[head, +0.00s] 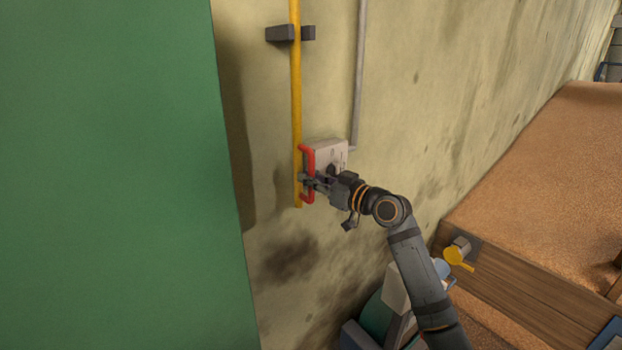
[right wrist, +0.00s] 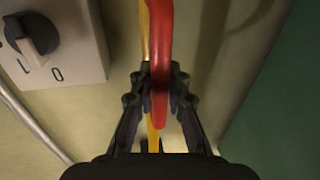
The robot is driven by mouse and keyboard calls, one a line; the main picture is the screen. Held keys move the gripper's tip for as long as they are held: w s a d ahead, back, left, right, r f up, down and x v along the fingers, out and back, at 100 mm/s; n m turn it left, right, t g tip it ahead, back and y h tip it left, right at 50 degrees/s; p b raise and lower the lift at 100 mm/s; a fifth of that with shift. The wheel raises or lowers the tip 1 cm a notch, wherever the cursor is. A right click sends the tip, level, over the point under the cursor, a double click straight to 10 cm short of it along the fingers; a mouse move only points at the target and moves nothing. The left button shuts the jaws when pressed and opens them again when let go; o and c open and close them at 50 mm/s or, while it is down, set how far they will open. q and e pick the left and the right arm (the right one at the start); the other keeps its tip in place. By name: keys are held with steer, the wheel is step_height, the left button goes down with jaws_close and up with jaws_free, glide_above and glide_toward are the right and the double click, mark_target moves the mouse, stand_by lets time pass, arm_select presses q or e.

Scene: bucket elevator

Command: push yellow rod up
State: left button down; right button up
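The yellow rod (head: 296,85) runs vertically along the stained wall, through a dark bracket (head: 281,33) near the top. A red handle (head: 309,160) is fixed to the rod's lower part. My right gripper (head: 306,181) is at the handle's lower half. In the right wrist view my right gripper's fingers (right wrist: 160,80) close in on both sides of the red handle (right wrist: 159,40) and appear to hold it. Part of the yellow rod (right wrist: 153,138) shows behind the handle. My left gripper is in neither view.
A pale switch box (head: 333,152) with a dark knob (right wrist: 38,32) is right beside the handle. A grey pipe (head: 359,70) rises from it. A green panel (head: 110,170) fills the left. A wooden crate (head: 520,295) of brown granular material stands at right.

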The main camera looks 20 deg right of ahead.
jaws_close()
steer(key=r+p, duration=0.2)
steer(key=r, duration=0.4)
steer(key=r+p, duration=0.3)
steer(key=r, duration=0.3)
steer(key=shift+w+a+r+p, duration=0.15)
steer(key=shift+w+r+p, duration=0.05)
steer(key=shift+r+p, duration=0.15)
